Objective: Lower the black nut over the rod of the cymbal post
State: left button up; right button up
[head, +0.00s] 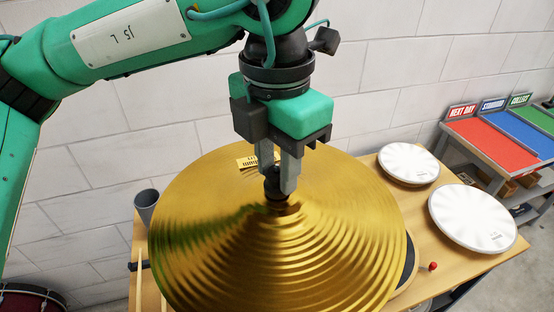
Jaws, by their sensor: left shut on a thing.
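My left gripper (282,184) reaches down from above to the centre of a large gold cymbal (350,225). Its fingers are shut on the black nut (274,186), a small dark piece just above the cymbal's raised centre. The rod of the cymbal post is hidden by the nut, the fingers and the cymbal. I cannot tell whether the nut is around the rod or how far down it sits. My right gripper is not in view.
The cymbal covers much of the wooden bench (425,205). Two white round drum pads (472,217) lie at the right. A grey cup (147,203) and wooden sticks are at the left. A table with coloured panels (492,148) stands at the far right.

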pick_arm(q)
jog(key=o, duration=1)
jog(key=shift+r, duration=0.25)
jog(key=shift+r+b, duration=1.9)
jog(key=shift+r, duration=4.8)
jog(key=shift+f, duration=0.1)
